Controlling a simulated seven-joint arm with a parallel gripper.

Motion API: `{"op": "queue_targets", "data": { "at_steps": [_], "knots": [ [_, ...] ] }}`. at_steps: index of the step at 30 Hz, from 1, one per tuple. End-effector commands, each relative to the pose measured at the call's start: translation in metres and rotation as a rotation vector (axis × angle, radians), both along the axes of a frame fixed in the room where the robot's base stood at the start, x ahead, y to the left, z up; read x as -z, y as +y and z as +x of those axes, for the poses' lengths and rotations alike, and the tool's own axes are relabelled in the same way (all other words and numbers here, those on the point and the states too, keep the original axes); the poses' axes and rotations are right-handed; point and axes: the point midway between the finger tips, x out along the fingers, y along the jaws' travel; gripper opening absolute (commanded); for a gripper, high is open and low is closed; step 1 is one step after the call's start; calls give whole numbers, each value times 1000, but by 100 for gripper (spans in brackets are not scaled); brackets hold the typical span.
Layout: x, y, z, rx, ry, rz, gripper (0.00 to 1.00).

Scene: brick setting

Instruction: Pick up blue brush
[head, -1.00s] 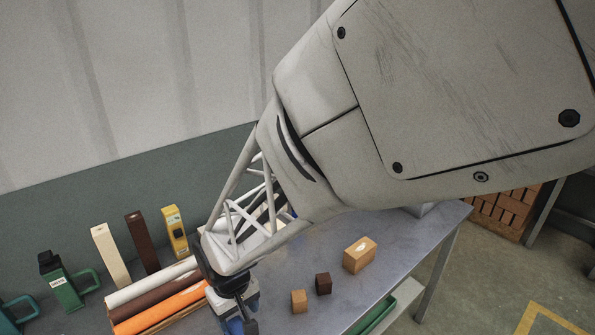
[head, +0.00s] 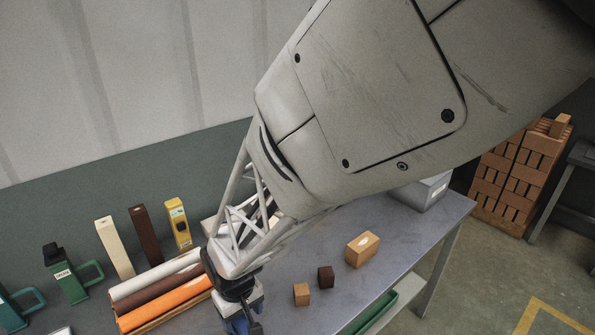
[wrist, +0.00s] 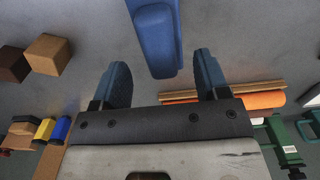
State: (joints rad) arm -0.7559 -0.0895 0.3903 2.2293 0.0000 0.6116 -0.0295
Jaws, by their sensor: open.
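A long blue object that looks like the blue brush (wrist: 155,40) lies at the top centre of the wrist view, its near end reaching down between my fingers; its far end is cut off by the frame. My gripper (wrist: 163,68) is open, with one blue-padded finger on each side of the brush line and a gap on both sides. Nothing is held. In the head view my gripper (head: 244,318) is at the bottom edge over the table, and my arm hides much of the area behind it; the brush cannot be made out clearly there.
White, brown and orange rolls (head: 165,304) lie left of my gripper. Small wooden and dark blocks (head: 325,277) and a larger wooden block (head: 362,248) stand to the right on the grey table (head: 405,238). A green bottle-like tool (head: 66,276) is at far left.

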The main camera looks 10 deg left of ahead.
Motion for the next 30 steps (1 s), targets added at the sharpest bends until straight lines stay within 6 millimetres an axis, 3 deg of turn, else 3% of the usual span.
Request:
{"op": "queue_targets", "data": {
  "at_steps": [12, 30],
  "knots": [
    [37, 0, 1, 0, 1, -1, 68],
    [39, 0, 1, 0, 0, 0, 68]
  ]
}}
